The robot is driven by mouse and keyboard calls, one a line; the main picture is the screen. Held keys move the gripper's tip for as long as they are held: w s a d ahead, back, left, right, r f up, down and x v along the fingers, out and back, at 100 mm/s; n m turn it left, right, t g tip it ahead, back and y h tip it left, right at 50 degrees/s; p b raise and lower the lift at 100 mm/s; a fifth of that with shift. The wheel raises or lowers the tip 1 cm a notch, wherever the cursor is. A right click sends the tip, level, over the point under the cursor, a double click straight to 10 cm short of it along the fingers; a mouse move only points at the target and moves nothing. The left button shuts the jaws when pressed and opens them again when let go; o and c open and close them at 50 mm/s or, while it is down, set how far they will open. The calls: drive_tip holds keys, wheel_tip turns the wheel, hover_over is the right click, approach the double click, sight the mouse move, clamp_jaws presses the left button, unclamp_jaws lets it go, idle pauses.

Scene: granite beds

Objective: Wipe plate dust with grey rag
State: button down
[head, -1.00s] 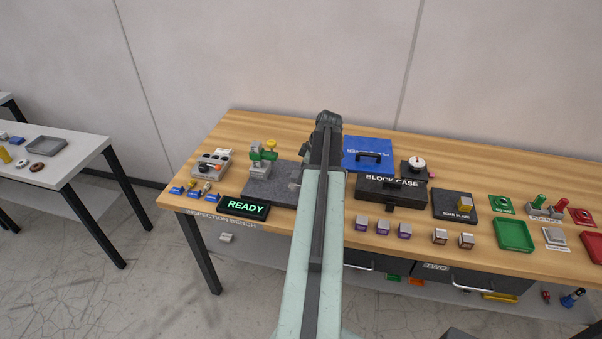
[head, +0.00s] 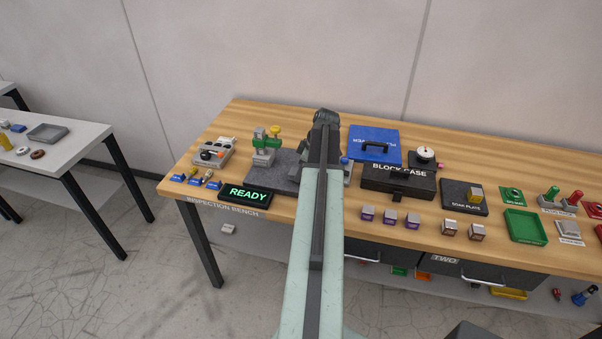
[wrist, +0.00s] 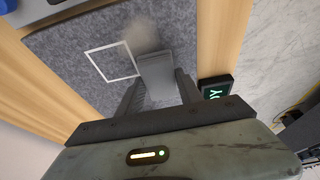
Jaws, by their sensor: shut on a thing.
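The dark grey speckled plate (head: 262,169) lies on the bench, partly behind my arm in the head view. It fills much of the wrist view (wrist: 72,85), where it bears a white square outline (wrist: 111,62). A pale, blurred dust patch (wrist: 143,36) lies just beyond the rag, near the outline's corner. My gripper (wrist: 157,82) is shut on the grey rag (wrist: 155,68), a flat grey piece between the fingers. The rag is over the plate beside the square; whether it touches the surface is unclear.
The READY display (head: 246,194) stands at the plate's front edge. The black block case (head: 398,182) and blue plate cover (head: 375,143) are to the right. Small purple-faced blocks (head: 390,218) line the front.

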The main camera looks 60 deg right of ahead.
drive_tip(key=shift+f+b, duration=0.65)
drive_tip(key=c, duration=0.7)
unclamp_jaws()
drive_tip(key=c, duration=0.3)
drive_tip(key=shift+c, duration=0.2)
drive_tip(key=shift+r, duration=0.1)
drive_tip(key=shift+w+r+p, duration=0.1)
drive_tip(key=shift+r+p, duration=0.3)
drive_tip(key=shift+p, duration=0.1)
